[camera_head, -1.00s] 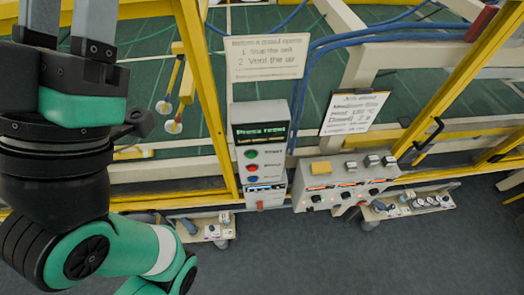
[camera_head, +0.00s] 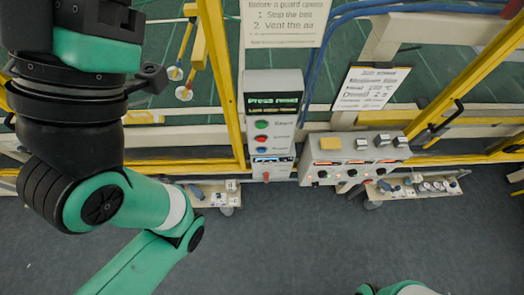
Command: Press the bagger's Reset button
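The bagger's control box (camera_head: 284,82) is a grey upright panel near the middle. Its dark screen (camera_head: 274,103) shows green text, "Press reset". Below it are a green button (camera_head: 261,125), a red button (camera_head: 261,138) and a blue button (camera_head: 262,150). Their small labels are blurred; the lowest, beside blue, looks like "Reset". My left arm (camera_head: 95,130), green and black, fills the left side, left of the box and apart from it in the picture. Its gripper fingers are not visible. Only a green piece of my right arm (camera_head: 400,288) shows at the bottom edge.
A second grey panel (camera_head: 345,172) with knobs and a yellow button adjoins on the right. Yellow guard posts (camera_head: 222,75) and blue hoses (camera_head: 309,68) surround the box. Small shelves (camera_head: 428,190) hold parts. Dark floor (camera_head: 290,250) in front is clear.

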